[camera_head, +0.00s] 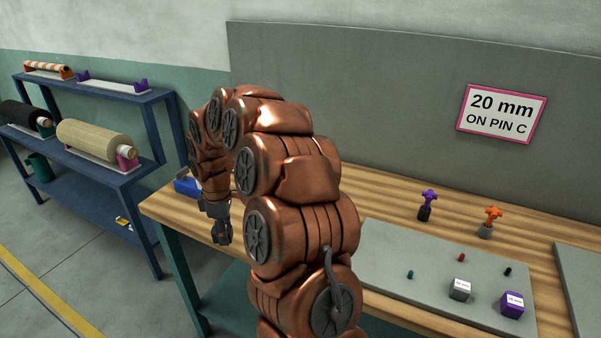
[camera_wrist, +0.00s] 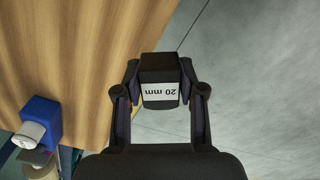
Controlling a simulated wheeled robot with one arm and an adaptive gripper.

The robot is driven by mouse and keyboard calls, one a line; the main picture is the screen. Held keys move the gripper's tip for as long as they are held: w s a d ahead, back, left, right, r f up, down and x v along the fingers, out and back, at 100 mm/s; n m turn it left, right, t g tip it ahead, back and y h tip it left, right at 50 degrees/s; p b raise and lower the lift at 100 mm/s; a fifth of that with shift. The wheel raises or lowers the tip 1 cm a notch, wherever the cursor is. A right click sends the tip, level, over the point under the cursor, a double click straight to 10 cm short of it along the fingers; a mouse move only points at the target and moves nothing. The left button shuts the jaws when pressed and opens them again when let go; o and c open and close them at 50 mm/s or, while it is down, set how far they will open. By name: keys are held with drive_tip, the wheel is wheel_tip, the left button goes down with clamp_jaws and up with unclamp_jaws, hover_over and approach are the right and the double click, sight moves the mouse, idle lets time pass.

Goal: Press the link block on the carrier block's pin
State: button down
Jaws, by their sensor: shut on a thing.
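My gripper (camera_wrist: 160,98) is shut on a dark block (camera_wrist: 160,68) with a white "20 mm" label, upside down in the wrist view. In the head view my gripper (camera_head: 223,236) hangs by the left end of the table, and the block between the jaws is hard to make out. A grey board (camera_head: 385,250) on the table bears a small green pin (camera_head: 410,275), a red pin (camera_head: 461,258) and a black pin (camera_head: 507,271). No letters show on these pins, and I cannot tell which thing is the carrier block.
A grey labelled block (camera_head: 460,291) and a purple one (camera_head: 512,305) sit on the board. Purple (camera_head: 427,198) and orange (camera_head: 493,215) knobbed pieces stand behind it. A sign (camera_head: 501,114) reads "20 mm ON PIN C". A blue box (camera_head: 187,187) is at the table's left end.

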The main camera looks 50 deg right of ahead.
drive_tip(key=s+d+r+n+p, duration=0.4)
drive_tip(key=s+d+r+n, duration=0.15)
drive_tip(key=d, duration=0.35)
drive_tip(key=s+d+r+n+p, duration=0.4)
drive_tip(key=s+d+r+n, duration=0.15)
drive_tip(key=d+n, duration=0.2)
drive_tip(key=shift+d+f+m+b, duration=0.25)
drive_tip(key=shift+f+b, duration=0.15)
drive_tip(key=shift+f, duration=0.4)
drive_tip(key=shift+d+f+m+b, duration=0.15)
drive_tip(key=shift+d+f+b, duration=0.15)
drive_tip(key=shift+f, duration=0.45)
drive_tip(key=shift+f+b, duration=0.95)
drive_tip(key=shift+f, duration=1.05)
drive_tip(key=shift+f+b, duration=0.9)
drive_tip(key=shift+f, duration=0.8)
drive_tip(key=c, duration=0.6)
unclamp_jaws()
